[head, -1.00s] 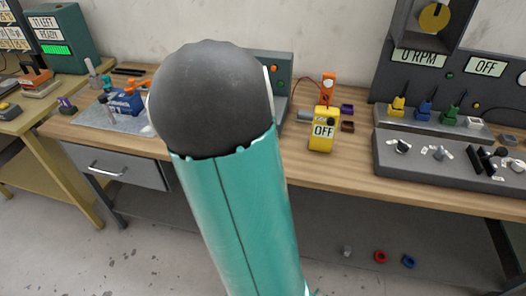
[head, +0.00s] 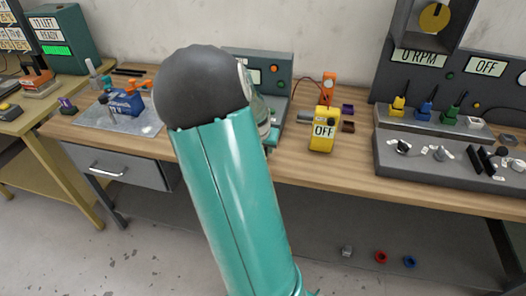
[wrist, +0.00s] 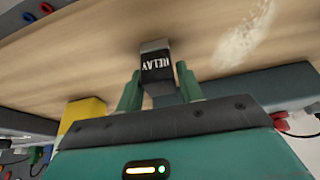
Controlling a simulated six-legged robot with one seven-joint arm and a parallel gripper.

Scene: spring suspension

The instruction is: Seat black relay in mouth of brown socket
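The black relay (wrist: 157,64), a dark block with a white RELAY label, is between the two green fingers of my gripper (wrist: 160,88) in the wrist view. The fingers appear closed against its sides, and bare wooden bench shows beyond it. In the head view my arm hides the relay and fingertips. A small brown socket (head: 348,127) sits on the bench to the right of the yellow OFF meter, below a purple socket (head: 348,109). I cannot make out the brown socket in the wrist view.
A grey control panel (head: 440,160) fills the bench's right side. A metal tray (head: 145,125) with a blue device is at left. Red and blue rings lie below the bench.

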